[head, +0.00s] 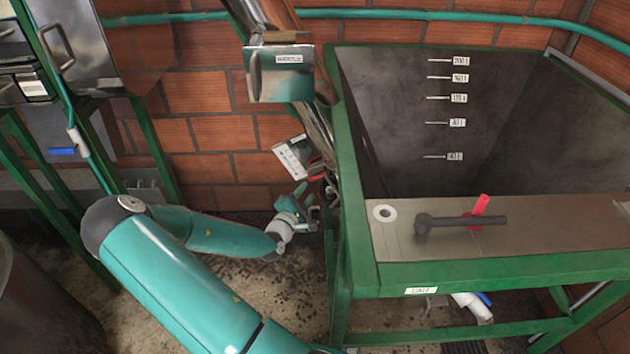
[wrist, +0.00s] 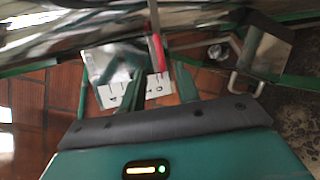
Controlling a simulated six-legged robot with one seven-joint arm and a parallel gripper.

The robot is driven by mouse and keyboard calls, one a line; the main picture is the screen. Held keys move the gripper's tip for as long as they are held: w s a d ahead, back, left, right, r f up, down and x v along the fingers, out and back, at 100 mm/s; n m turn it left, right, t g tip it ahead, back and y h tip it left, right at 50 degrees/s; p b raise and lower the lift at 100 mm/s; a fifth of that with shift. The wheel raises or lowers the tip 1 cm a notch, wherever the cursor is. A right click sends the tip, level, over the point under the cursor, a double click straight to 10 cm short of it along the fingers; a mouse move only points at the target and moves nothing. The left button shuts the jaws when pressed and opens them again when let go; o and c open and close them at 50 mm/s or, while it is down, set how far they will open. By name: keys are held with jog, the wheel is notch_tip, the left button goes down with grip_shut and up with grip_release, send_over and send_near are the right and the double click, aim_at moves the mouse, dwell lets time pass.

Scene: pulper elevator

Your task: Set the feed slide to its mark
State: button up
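A white plate with dark marks (head: 292,157), likely the scale, sits tilted by the slanted metal pipe in the head view. It also shows in the wrist view (wrist: 150,90), behind my fingers. A red part (head: 316,168) is beside it; in the wrist view it is a red-ended bar (wrist: 158,52). I cannot tell for certain which part is the feed slide. My gripper (head: 308,203) is just below the plate and red part. In the wrist view its fingers (wrist: 160,88) stand apart with nothing clearly between them. The exact setting against the mark is too small to read.
A green-framed tank (head: 358,240) with level labels stands right, with a dark lever (head: 460,221) and red marker (head: 480,205) on its ledge. A metal box with a handle (head: 280,73) hangs above my gripper. A green stand (head: 150,150) is left; brick wall behind.

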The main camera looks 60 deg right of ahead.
aim_at(316, 178)
jog(key=d, duration=0.7)
jog(key=shift+d, duration=0.2)
jog(key=shift+w, duration=0.1)
grip_shut()
